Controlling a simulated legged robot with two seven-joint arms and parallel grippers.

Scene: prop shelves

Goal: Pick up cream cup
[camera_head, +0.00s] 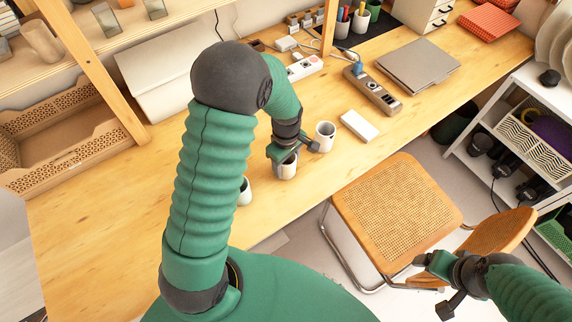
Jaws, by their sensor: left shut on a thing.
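My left gripper (293,148) is at the wooden table's front part, shut on a light cream cup (286,170). The fingers cover part of the cup's rim, and I cannot tell whether its base touches the table. A second pale cup (325,136) stands upright just to the right of the gripper. A third pale cup (244,192) stands to the left, partly hidden behind my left arm. My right gripper (432,285) is over the floor at the lower right, apart from the cups, with its fingers spread and nothing between them.
A white box (359,126), a power strip (375,92) and a laptop (418,66) lie on the table (120,215) to the right. A cane chair (395,210) stands at its front edge. A wooden shelf post (90,70) rises at the left. The table's left front is clear.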

